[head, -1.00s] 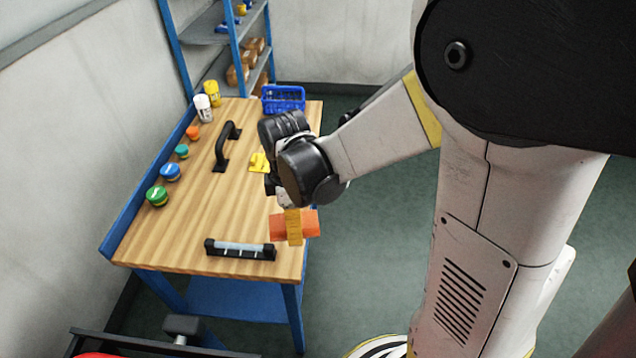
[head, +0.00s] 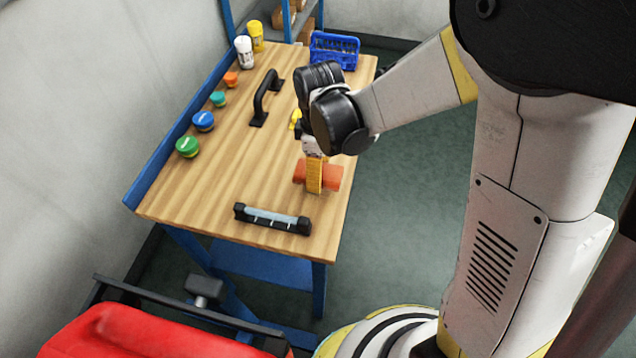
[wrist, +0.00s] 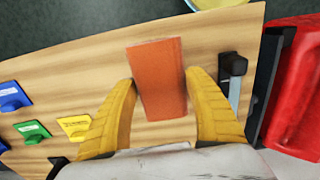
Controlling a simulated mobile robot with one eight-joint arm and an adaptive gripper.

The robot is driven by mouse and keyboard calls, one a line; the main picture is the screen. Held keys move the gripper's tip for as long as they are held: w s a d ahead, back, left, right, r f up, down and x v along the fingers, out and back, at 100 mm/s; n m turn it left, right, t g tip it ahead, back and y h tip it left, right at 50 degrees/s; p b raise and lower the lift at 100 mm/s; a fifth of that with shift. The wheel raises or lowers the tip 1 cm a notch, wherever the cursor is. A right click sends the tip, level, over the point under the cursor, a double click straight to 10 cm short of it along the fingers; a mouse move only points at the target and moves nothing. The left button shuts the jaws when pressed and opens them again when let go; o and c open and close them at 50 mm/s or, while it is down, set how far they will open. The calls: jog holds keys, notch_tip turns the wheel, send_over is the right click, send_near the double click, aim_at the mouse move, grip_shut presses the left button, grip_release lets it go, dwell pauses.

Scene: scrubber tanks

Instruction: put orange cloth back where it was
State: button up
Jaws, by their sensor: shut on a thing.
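The orange cloth (head: 332,178) is a flat, block-like orange piece near the front right of the wooden workbench (head: 205,190). My gripper (head: 315,180) points down at it, with a yellow finger across its middle in the head view. In the wrist view the orange cloth (wrist: 158,75) lies between the two yellow fingers of my gripper (wrist: 162,85), one on each side. My gripper is shut on it. I cannot tell whether the cloth touches the bench top or hangs just above it.
A black handle (head: 265,97) stands farther back. Round containers, including a green one (head: 188,147), line the left. A blue basket (head: 334,52) is at the back. Bare wood lies left of the cloth.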

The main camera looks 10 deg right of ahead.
notch_tip(320, 180, down, 4)
jog(key=shift+w+a+f+b, duration=0.1)
jog(key=shift+w+f+b, duration=0.1)
jog(key=shift+b, duration=0.85)
jog(key=shift+s+r, duration=0.1)
jog(key=shift+r, duration=0.05)
jog(key=o, duration=0.8)
jog(key=shift+f, duration=0.25)
jog(key=o, duration=0.4)
jog(key=shift+r, duration=0.1)
jog(key=shift+r, duration=0.1)
